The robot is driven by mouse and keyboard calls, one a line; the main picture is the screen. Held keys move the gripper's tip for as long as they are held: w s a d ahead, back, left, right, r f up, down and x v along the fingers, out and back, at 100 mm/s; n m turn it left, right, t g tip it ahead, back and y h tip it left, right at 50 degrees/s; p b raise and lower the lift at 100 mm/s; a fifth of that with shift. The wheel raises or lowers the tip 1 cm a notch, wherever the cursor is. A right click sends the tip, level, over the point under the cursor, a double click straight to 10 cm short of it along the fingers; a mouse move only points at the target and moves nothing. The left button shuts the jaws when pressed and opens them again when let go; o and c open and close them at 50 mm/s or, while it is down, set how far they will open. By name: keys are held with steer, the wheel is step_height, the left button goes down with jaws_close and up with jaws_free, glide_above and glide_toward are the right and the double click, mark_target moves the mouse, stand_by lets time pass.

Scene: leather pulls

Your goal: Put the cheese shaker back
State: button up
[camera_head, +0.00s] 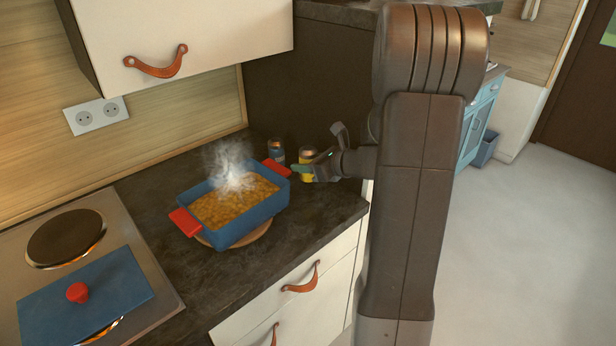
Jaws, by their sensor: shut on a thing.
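A yellow shaker (307,178) with a brownish top, which looks like the cheese shaker, is at the back right of the dark counter, upright. My gripper (310,169) reaches in from the right and is shut on it, covering its middle. I cannot tell whether its base touches the counter. A second shaker (277,152), blue with a similar top, stands just behind and to the left, near the dark back panel.
A steaming blue dish (238,233) with red handles and yellowish food sits on a round wooden board (262,231), left of my gripper. Further left is a hob (128,238) with a blue lid (112,295). A white cupboard (225,30) hangs above. Clear counter lies in front of the shakers.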

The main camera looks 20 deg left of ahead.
mark_target(308, 175)
steer(key=shift+w+f, duration=0.15)
steer(key=shift+f, duration=2.05)
steer(key=shift+f, duration=0.1)
steer(key=shift+f, duration=0.2)
steer(key=o, duration=1)
steer(key=shift+r, duration=0.1)
steer(key=shift+r, duration=0.25)
steer(key=v, duration=1.2)
steer(key=shift+d, duration=0.1)
